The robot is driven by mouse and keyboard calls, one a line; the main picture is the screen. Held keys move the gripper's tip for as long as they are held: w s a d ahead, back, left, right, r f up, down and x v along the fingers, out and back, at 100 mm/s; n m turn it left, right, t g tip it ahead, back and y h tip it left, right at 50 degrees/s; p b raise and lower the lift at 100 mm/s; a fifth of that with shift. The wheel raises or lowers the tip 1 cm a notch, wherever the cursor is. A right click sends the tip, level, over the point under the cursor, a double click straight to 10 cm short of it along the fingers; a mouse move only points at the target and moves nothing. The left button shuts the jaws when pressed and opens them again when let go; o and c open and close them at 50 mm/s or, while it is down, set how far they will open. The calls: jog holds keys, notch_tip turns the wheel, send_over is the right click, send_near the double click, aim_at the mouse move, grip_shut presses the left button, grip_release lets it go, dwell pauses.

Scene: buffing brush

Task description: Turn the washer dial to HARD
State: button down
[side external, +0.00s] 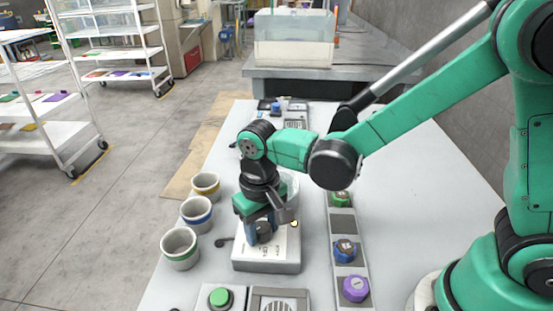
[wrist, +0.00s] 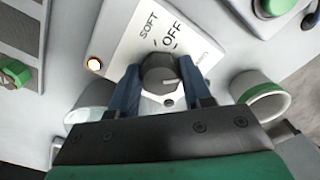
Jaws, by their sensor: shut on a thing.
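The washer dial is a dark grey knob (wrist: 160,72) on a white panel (wrist: 118,30). In the wrist view the panel reads SOFT and OFF, with a small, unreadable label to the right of OFF. My gripper (wrist: 162,88) points down with its two blue fingers on either side of the knob, shut on it. The knob's exact pointer direction is hard to tell. In the side view my gripper (side external: 263,229) is over the white washer box (side external: 265,262), and its fingers partly hide the knob. A small lamp (wrist: 94,64) glows on the panel.
Three banded cups (side external: 179,247) stand left of the box. A rail with green, blue and purple knobs (side external: 355,288) runs along the right. A green button (side external: 220,298) and a grille (side external: 279,302) lie in front. Bare table is free to the right of the rail.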

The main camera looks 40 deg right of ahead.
aim_at(262, 227)
jog(key=shift+c, duration=1.9)
grip_release()
jog(key=shift+r, duration=2.85)
